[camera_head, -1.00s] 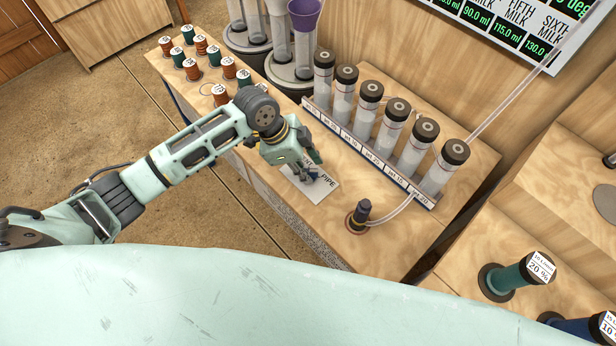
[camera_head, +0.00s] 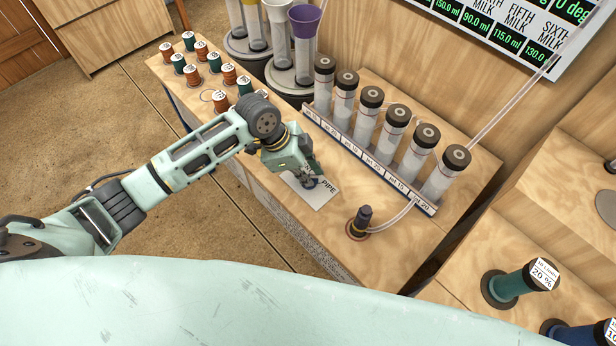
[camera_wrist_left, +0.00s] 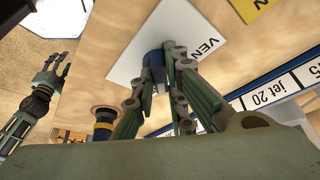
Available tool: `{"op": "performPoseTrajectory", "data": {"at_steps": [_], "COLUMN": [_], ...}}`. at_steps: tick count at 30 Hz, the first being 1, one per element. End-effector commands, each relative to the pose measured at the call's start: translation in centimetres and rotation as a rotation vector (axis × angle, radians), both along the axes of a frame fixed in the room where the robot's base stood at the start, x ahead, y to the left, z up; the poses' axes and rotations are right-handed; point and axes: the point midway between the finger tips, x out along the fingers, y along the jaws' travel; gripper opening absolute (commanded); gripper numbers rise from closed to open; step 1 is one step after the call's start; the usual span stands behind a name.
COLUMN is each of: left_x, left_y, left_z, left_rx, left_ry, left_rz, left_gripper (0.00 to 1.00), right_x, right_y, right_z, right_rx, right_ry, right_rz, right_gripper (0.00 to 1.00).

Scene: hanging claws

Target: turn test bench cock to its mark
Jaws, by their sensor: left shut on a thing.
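A small dark blue knob, the cock (camera_wrist_left: 153,62), stands at the card's edge. My left gripper (camera_head: 311,182) is over the card, its fingers (camera_wrist_left: 164,68) shut on the cock. The fingers hide most of the cock, and I cannot make out its mark. My right gripper (camera_wrist_left: 54,68) hangs in the air at the left of the left wrist view, its fingers apart and empty.
A dark stopper (camera_head: 363,216) with a clear tube stands right of the card. Behind is a row of capped jars (camera_head: 392,130) on a labelled rack. Orange and green spools (camera_head: 213,62) stand to the left. Funnel cylinders (camera_head: 303,50) stand at the back.

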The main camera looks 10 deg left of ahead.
Motion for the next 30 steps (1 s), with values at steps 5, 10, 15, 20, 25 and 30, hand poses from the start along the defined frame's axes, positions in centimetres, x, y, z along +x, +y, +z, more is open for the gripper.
{"op": "performPoseTrajectory", "data": {"at_steps": [5, 10, 15, 20, 25, 30], "left_x": [-0.3, -0.4, -0.5, -0.6, -0.6, -0.7], "left_y": [-0.1, -0.1, -0.2, -0.2, -0.2, -0.3], "left_z": [-0.1, 0.0, -0.1, -0.1, -0.1, -0.2], "left_rx": [0.001, 0.0, 0.0, 0.0, 0.001, 0.0], "left_ry": [0.006, 0.008, 0.009, 0.009, 0.01, 0.012], "left_rz": [0.019, 0.084, 0.152, 0.215, 0.283, 0.351], "left_gripper": [0.0, 0.0, 0.0, 0.0, 0.0, 0.0], "right_x": [0.0, 0.0, 0.0, 0.0, 0.0, 0.0], "right_y": [0.0, 0.0, 0.0, 0.2, 0.3, 0.4], "right_z": [0.5, 1.7, 2.7, 3.6, 4.7, 5.7], "right_rx": [0.0, 0.0, 0.0, 0.002, 0.004, 0.005], "right_ry": [0.0, 0.0, 0.0, -0.001, 0.0, -0.001], "right_rz": [0.0, 0.0, 0.0, -0.001, -0.001, -0.001], "right_gripper": [0.44, 0.44, 0.44, 0.44, 0.44, 0.44]}}
